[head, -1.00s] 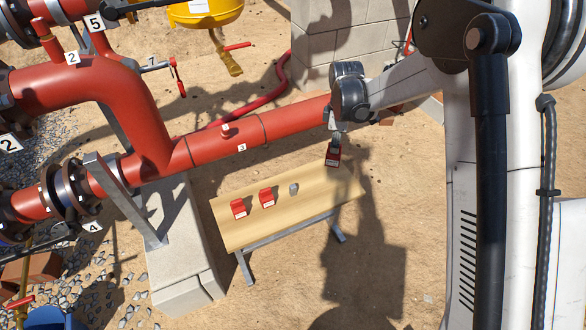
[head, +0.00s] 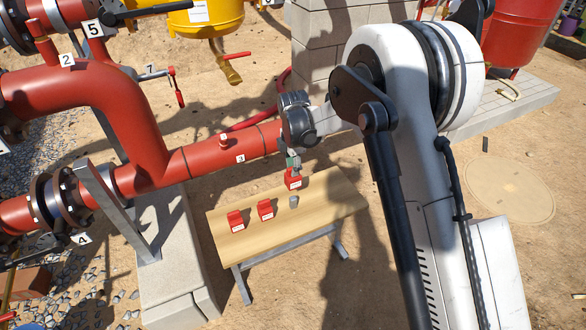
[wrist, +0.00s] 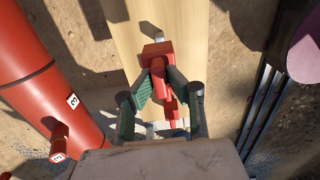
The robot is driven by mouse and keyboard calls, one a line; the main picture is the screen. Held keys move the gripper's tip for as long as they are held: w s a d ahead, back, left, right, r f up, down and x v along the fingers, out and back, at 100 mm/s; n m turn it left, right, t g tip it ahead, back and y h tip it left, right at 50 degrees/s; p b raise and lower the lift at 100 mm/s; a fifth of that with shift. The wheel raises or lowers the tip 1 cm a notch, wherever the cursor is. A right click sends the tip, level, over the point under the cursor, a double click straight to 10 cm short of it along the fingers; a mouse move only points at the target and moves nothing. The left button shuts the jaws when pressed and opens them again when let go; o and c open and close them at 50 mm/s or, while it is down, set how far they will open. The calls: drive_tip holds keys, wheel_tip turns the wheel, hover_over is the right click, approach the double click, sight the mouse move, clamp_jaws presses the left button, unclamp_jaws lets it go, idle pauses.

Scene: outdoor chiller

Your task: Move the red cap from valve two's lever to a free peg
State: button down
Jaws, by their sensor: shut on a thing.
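My gripper (head: 292,163) is shut on a red cap (head: 293,179) with a pale label. The cap hangs above the wooden board (head: 335,200), close over a short grey peg (head: 293,202). In the wrist view the green fingers (wrist: 160,82) press on the cap's narrow red part, and the cap's wider block (wrist: 157,50) lies toward the grey peg (wrist: 150,30). The peg is bare, and the cap appears apart from it. Two other red caps, one at left (head: 235,220) and one in the middle (head: 265,209), sit on the board. I cannot make out valve two's lever.
A thick red pipe (head: 215,156) marked 3 runs behind the board, with a small red stub (head: 223,140) on top. A concrete plinth (head: 170,250) and grey post stand left.

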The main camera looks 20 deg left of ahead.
drive_tip(key=shift+f+b, duration=1.8)
drive_tip(key=shift+f, duration=1.15)
drive_tip(key=shift+f, duration=0.1)
drive_tip(key=shift+f+b, duration=1.15)
drive_tip(key=shift+f, duration=0.35)
drive_tip(key=shift+f+b, duration=0.75)
drive_tip(key=shift+f, duration=0.45)
drive_tip(key=c, duration=1.2)
unclamp_jaws()
drive_tip(key=shift+o, duration=0.2)
drive_tip(key=shift+r, duration=0.15)
